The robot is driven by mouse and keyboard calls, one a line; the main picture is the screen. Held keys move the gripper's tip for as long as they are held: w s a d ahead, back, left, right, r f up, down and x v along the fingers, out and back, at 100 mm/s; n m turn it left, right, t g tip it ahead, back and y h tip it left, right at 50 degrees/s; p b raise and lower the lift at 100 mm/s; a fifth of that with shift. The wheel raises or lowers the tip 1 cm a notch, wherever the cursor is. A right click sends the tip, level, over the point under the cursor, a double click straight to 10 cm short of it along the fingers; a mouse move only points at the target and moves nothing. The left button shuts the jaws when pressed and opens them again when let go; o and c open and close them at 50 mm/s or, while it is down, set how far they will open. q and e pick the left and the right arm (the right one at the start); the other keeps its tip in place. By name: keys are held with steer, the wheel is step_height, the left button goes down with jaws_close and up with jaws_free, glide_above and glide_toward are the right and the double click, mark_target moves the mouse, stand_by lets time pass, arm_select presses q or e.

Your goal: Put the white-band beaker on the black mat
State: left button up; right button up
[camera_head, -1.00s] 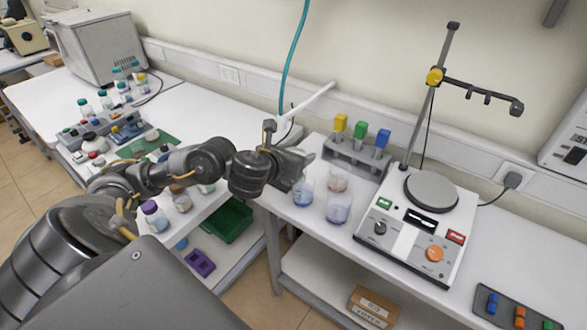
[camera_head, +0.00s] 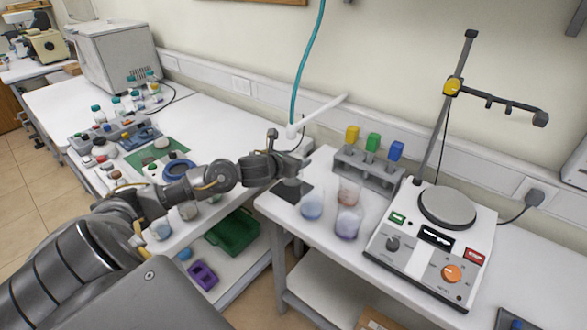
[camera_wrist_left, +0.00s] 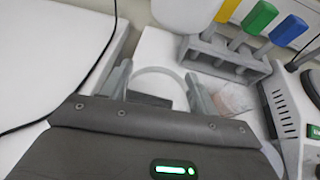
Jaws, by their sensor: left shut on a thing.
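My left gripper (camera_head: 294,172) is shut on a clear beaker (camera_head: 289,188) and holds it upright over the black mat (camera_head: 305,186). In the left wrist view, the round pale rim of the held beaker (camera_wrist_left: 160,70) shows between the two fingers (camera_wrist_left: 157,90). A dark patch shows below that rim. The arm hides part of the beaker, and I cannot tell whether its base touches the mat. My right gripper is not in view.
A blue-tinted beaker (camera_head: 311,206), a pinkish beaker (camera_head: 349,191) and a purple-tinted beaker (camera_head: 348,223) stand right of the mat. A grey rack (camera_head: 367,172) with coloured-top items is behind them. A hotplate stirrer (camera_head: 432,235) stands at the right.

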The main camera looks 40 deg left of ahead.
arm_select(q)
steer(key=shift+w+a+f, duration=0.25)
steer(key=shift+a+f, duration=0.05)
steer(key=shift+f, duration=0.1)
step_height(320, 180, down, 3)
steer(key=shift+r+p, duration=0.1)
steer(key=shift+p, duration=0.55)
steer(key=shift+a+f, duration=0.1)
steer(key=shift+f, duration=0.15)
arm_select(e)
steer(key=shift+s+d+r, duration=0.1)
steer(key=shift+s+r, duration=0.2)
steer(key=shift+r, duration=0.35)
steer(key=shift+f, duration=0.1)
arm_select(q)
steer(key=shift+f+b, duration=0.2)
steer(key=shift+b, duration=0.1)
steer(key=o, duration=1)
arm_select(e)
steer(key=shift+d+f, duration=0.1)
arm_select(q)
steer(key=shift+r, duration=0.15)
